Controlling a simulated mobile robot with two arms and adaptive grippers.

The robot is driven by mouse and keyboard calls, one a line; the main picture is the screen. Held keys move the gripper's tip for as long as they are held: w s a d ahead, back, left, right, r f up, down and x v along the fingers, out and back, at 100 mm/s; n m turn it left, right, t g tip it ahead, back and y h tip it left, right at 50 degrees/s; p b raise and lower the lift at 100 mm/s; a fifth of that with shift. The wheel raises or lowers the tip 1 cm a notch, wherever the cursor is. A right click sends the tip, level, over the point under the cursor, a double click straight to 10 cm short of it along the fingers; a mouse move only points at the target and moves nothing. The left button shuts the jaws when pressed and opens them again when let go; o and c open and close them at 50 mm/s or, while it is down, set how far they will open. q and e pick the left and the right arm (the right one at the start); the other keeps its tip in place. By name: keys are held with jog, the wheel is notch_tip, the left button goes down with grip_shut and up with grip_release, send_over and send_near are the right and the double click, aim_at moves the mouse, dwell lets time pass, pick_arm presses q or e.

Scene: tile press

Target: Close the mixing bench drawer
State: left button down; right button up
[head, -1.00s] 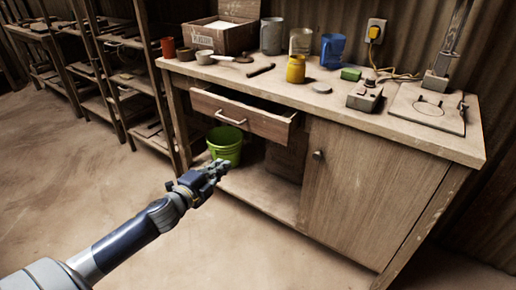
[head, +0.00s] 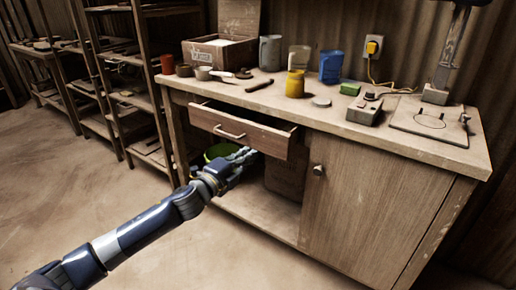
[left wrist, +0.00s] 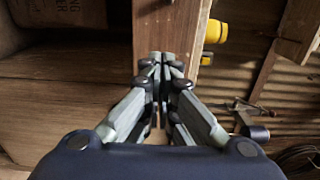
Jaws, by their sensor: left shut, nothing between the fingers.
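The mixing bench drawer (head: 275,139) is partly open in the head view, its front standing out from the bench with a dark gap above it. Its bar handle (head: 229,132) is on the front face. My left gripper (head: 246,155) is shut and empty, close to the lower edge of the drawer front, right of the handle. I cannot tell whether it touches the drawer. In the left wrist view my closed fingers (left wrist: 160,65) point at a wooden panel that appears to be the drawer front (left wrist: 175,25). My right gripper is not in view.
The cabinet door (head: 370,205) is shut. Floor in front is clear.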

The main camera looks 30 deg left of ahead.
aim_at(263, 142)
pick_arm(q)
jog(key=shift+w+d, duration=0.15)
jog(key=shift+w, duration=1.35)
jog(key=shift+w+d, duration=0.1)
jog(key=shift+w, duration=1.35)
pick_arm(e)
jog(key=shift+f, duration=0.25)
